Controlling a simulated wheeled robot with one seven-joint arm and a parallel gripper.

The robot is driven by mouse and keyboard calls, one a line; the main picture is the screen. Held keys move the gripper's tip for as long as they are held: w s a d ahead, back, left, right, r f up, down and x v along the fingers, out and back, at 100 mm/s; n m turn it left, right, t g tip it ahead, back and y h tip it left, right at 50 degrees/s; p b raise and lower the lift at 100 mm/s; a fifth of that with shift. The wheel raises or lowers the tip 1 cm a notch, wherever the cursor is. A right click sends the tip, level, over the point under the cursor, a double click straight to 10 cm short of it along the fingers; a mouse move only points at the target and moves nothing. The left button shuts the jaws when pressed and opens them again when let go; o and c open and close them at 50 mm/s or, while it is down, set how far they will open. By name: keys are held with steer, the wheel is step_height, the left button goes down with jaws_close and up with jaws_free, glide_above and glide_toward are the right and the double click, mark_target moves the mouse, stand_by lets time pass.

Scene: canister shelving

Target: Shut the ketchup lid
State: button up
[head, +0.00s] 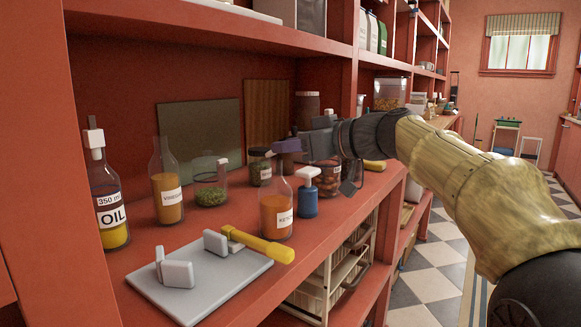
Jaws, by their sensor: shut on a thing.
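The ketchup bottle (276,216) is clear glass with orange-red contents and a white label. It stands upright near the shelf's front edge in the head view. A purple lid (287,146) is at the top of its narrow neck. My gripper (302,147) reaches in from the right at lid height and is shut on the purple lid. The fingers are small and partly hidden here, and I cannot tell whether the lid sits fully down on the neck.
A blue pump bottle (308,201) stands close right of the ketchup. A grey board (205,276) with a yellow-handled tool (262,245) lies in front. An oil bottle (113,235), a vinegar bottle (167,199) and jars stand left and behind. The shelf (160,238) has a front edge.

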mark_target(274, 154)
steer(key=f+t+y+b, duration=0.1)
steer(key=b, duration=0.6)
steer(key=f+t+y+b, duration=0.1)
steer(key=f+y+b, duration=0.1)
steer(key=b, duration=0.5)
steer(key=f+t+y+b, duration=0.1)
steer(key=b, duration=0.7)
steer(key=shift+s+d+f+y, duration=0.15)
steer(key=shift+s+d+y, duration=0.05)
steer(key=shift+d+y, duration=0.15)
steer(key=shift+t+b, duration=0.3)
steer(key=shift+b, duration=0.3)
steer(key=shift+y+b, duration=0.25)
steer(key=shift+b, duration=0.45)
steer(key=shift+t, duration=0.3)
steer(key=o, duration=1)
steer(key=shift+s+d, duration=0.1)
